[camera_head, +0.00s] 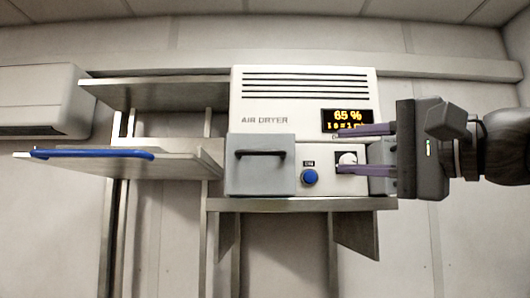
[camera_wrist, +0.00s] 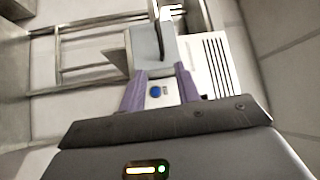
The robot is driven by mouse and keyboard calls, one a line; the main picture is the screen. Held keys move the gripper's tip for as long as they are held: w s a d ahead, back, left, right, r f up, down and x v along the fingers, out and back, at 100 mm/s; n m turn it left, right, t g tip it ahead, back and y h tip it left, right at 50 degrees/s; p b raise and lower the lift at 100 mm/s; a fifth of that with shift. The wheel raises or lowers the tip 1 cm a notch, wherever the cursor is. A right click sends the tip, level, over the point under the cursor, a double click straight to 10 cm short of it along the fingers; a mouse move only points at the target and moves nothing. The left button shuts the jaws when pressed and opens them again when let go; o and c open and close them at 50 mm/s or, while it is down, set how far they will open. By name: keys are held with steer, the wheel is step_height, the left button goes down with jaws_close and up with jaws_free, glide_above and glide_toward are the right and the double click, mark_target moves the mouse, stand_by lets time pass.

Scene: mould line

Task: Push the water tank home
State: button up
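The water tank (camera_head: 260,172) is a grey box with a black bar handle (camera_head: 265,153), at the lower left of the white air dryer's front. Its face appears to stand out from the dryer's front; how far I cannot tell. It also shows in the wrist view (camera_wrist: 150,45), beyond the fingertips. My gripper (camera_head: 336,149) has two purple fingers spread apart with nothing between them. It is to the right of the tank, in front of the dryer's knob side, and appears clear of the tank. The wrist view also shows the open fingers (camera_wrist: 158,75).
The air dryer (camera_head: 300,85) sits on a metal shelf (camera_head: 300,204) and its display reads 65 %. A white wall unit (camera_head: 40,98) hangs far left.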

mark_target(268, 153)
steer(key=p+x, duration=0.6)
steer(key=x, duration=1)
steer(key=shift+w+a+r+p, duration=0.15)
steer(key=shift+r+p, duration=0.05)
steer(key=shift+p, duration=0.1)
steer(key=shift+w+a, duration=0.3)
steer(key=shift+w, duration=0.05)
steer(key=shift+f, duration=0.1)
steer(key=shift+c, duration=0.2)
jaws_close()
